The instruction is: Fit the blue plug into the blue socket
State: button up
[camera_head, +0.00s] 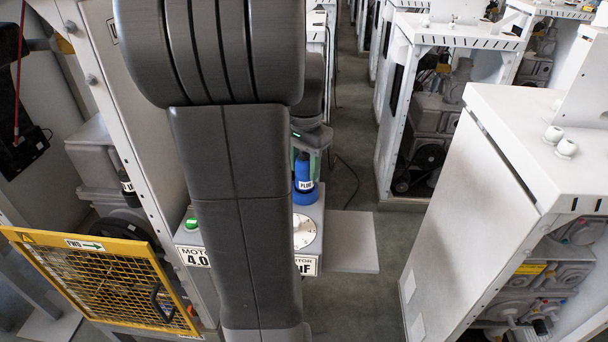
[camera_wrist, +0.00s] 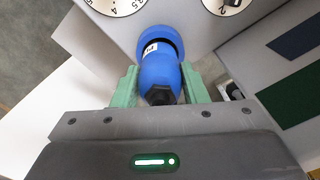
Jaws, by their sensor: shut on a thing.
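The blue plug (camera_wrist: 160,72), with a dark tail end and a white label, is between the green fingers of my gripper (camera_wrist: 160,85) in the wrist view. My gripper is shut on it. The plug also shows in the head view (camera_head: 303,172), upright above the grey box. A wider blue collar, the blue socket (camera_wrist: 157,36), sits on the grey surface at the plug's far end. It shows in the head view too (camera_head: 306,196). The plug's front end is inside or against the collar; how deep, I cannot tell.
The grey box (camera_head: 315,213) carries a white dial (camera_head: 304,232) and motor labels. A yellow mesh guard (camera_head: 100,280) stands at the left. A white cabinet (camera_head: 490,180) stands at the right, with floor between. My arm hides much of the box in the head view.

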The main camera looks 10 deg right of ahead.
aim_at(305, 175)
jog(key=shift+f, duration=1.45)
jog(key=shift+f, duration=0.2)
jog(key=o, duration=1.1)
jog(key=shift+c, duration=0.2)
jog(key=shift+r, duration=0.1)
notch_tip(305, 175, up, 12)
jog(key=shift+r, duration=0.15)
